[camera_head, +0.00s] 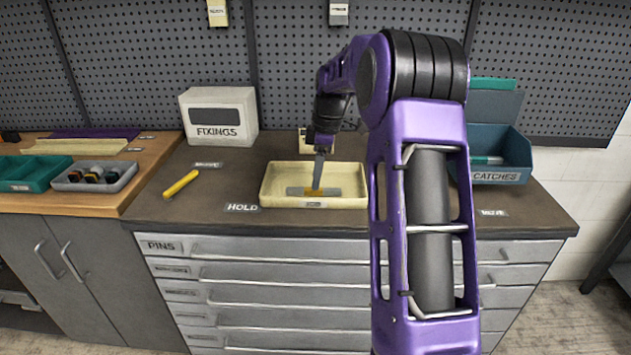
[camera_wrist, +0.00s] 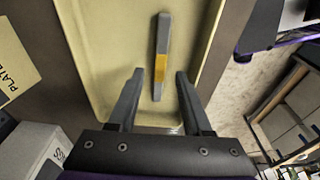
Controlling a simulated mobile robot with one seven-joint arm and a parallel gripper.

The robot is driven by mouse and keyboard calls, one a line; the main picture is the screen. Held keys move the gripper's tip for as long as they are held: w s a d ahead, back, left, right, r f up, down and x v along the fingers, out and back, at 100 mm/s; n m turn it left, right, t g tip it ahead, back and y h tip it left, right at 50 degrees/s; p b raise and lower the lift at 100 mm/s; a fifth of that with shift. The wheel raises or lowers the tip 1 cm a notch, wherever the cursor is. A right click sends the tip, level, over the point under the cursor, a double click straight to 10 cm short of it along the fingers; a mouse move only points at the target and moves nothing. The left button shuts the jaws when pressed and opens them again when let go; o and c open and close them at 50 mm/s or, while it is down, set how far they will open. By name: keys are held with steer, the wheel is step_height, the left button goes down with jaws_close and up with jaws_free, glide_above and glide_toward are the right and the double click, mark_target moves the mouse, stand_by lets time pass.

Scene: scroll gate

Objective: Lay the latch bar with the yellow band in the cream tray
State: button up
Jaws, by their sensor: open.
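The latch bar (camera_head: 299,190) is grey with a yellow band and lies in the cream tray (camera_head: 270,183) on the dark bench top. In the wrist view the bar (camera_wrist: 162,35) lies lengthwise on the floor of the tray (camera_wrist: 100,70), apart from its walls. My gripper (camera_head: 319,172) is at the tray, over the bar's banded part. In the wrist view my gripper (camera_wrist: 160,75) is open, its two fingers on either side of the band with gaps showing between. I cannot tell its exact height above the bar.
A yellow stick-like object (camera_head: 181,184) lies left of the tray, near a HOLD label (camera_head: 242,208). A FIXINGS box (camera_head: 219,116) stands behind left. A teal CATCHES bin (camera_head: 505,155) stands right, beyond my arm. A grey tray (camera_head: 95,177) sits far left.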

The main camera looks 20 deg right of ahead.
mark_target(323, 189)
step_height(323, 189, up, 9)
steer(key=d+p, duration=0.1)
steer(key=shift+s+d, duration=0.15)
steer(key=shift+s, duration=0.15)
stand_by(0.6)
